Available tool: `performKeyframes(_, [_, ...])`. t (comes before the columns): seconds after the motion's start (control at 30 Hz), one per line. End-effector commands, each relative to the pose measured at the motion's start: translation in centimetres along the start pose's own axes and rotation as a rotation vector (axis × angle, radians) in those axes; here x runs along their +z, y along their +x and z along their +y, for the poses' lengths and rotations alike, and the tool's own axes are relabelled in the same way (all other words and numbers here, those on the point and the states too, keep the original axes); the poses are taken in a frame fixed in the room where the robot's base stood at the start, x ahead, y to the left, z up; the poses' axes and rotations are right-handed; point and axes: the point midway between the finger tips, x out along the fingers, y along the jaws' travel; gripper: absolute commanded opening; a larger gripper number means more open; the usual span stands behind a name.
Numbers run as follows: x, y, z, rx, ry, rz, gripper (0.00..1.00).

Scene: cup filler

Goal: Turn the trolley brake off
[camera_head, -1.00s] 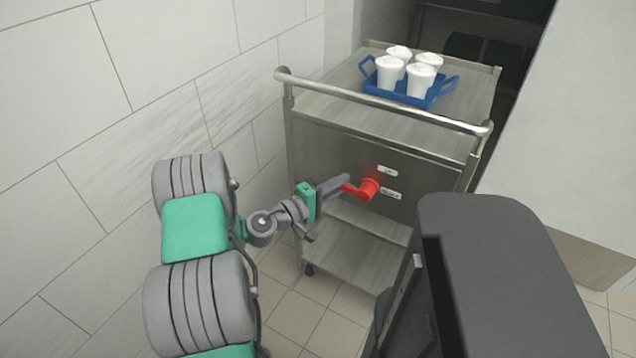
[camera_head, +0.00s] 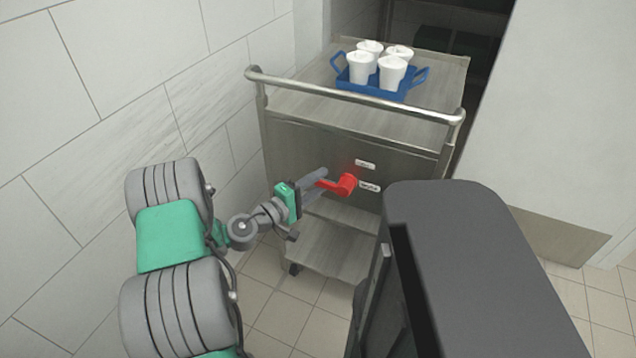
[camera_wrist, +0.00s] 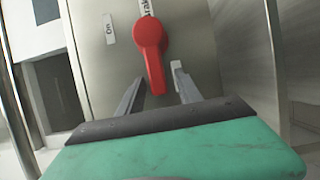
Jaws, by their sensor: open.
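The trolley (camera_head: 300,140) is a grey metal cart with a brake lever on its front panel. The red brake lever (camera_head: 347,185) points left from its round hub in the head view. In the wrist view the lever (camera_wrist: 150,40) hangs downward from its hub. My gripper (camera_head: 322,180) is open at the lever. In the wrist view my gripper's two fingers (camera_wrist: 158,75) stand apart on either side of the handle, with a visible gap on each side. A label reading "On" (camera_wrist: 109,29) sits beside the lever, and a partly hidden label (camera_wrist: 146,7) is by the hub.
A blue tray (camera_head: 372,93) with several white cups (camera_head: 361,67) stands on the trolley top. A push rail (camera_head: 350,97) runs across above the panel. A tiled wall (camera_head: 90,90) is close on the left. A lower shelf (camera_head: 340,245) lies below the lever.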

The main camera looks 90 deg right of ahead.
Motion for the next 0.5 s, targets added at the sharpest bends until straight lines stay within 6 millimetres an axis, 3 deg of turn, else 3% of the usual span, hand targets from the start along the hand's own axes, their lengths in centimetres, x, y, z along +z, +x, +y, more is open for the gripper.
performKeyframes(0.23, [-0.1, -0.4, -0.1, 0.001, 0.002, 0.001, 0.42])
performKeyframes(0.5, [-0.2, -3.5, -0.4, 0.004, 0.006, 0.002, 0.42])
